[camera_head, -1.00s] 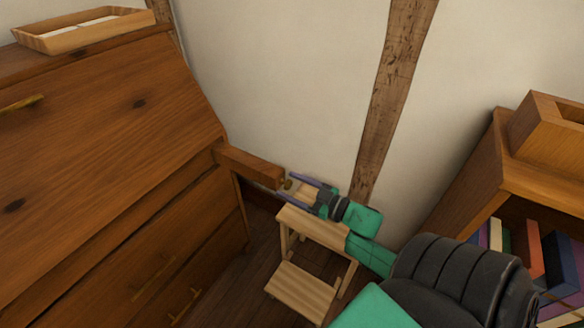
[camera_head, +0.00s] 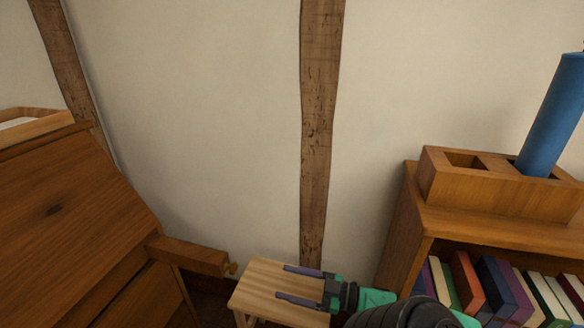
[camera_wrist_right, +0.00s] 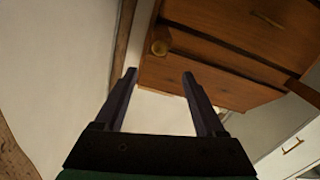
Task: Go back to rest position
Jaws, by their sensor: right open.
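My right gripper (camera_head: 302,286) is open and empty, its two fingers pointing left over the top of a small wooden stool. In the right wrist view its fingers (camera_wrist_right: 160,78) are spread with nothing between them. My left gripper is not in view.
The wooden stool (camera_head: 262,290) stands below my right gripper. A bookcase (camera_head: 480,225) with books is at the right, carrying a wooden holder (camera_head: 500,190) with a blue cylinder (camera_head: 552,115). The bureau (camera_head: 70,225) fills the left. A timbered wall is behind.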

